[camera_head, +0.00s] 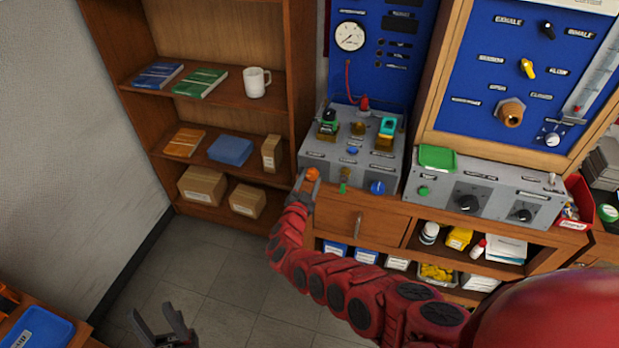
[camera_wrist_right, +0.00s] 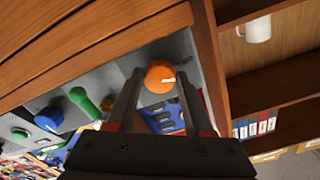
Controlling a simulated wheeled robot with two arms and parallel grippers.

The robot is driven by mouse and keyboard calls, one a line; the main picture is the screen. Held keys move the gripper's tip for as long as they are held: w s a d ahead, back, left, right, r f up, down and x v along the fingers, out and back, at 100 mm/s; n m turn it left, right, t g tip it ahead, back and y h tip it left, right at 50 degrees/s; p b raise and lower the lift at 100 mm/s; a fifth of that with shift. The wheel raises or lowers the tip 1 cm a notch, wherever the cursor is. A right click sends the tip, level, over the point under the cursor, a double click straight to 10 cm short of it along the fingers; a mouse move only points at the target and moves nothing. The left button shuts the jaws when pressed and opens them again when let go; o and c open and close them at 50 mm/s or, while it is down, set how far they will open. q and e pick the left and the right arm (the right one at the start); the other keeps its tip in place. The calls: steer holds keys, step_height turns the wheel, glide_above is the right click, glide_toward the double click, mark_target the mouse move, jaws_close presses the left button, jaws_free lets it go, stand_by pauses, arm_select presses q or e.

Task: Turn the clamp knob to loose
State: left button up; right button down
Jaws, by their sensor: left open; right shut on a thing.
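An orange knob (camera_head: 312,174) sits at the front left corner of the grey test bench panel (camera_head: 390,158). My right gripper (camera_head: 307,185) reaches it from the front and is shut on it. My left gripper (camera_head: 168,328) is open and empty, low over the floor, far from the bench.
Beside the orange knob on the panel are a green lever (camera_head: 343,186) and a blue knob (camera_head: 378,187). A wooden shelf with a white mug (camera_head: 257,82) and boxes stands at the left. A second grey unit (camera_head: 485,190) is at the right. Open floor lies in front.

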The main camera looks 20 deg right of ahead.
steer(key=shift+n, duration=1.6)
steer(key=shift+f, duration=0.1)
steer(key=shift+c, duration=1.5)
jaws_free()
steer(key=shift+s+a, duration=0.15)
steer(key=shift+s, duration=0.1)
steer(key=p+v, duration=0.1)
steer(key=v, duration=1.5)
steer(key=shift+s+a, duration=0.3)
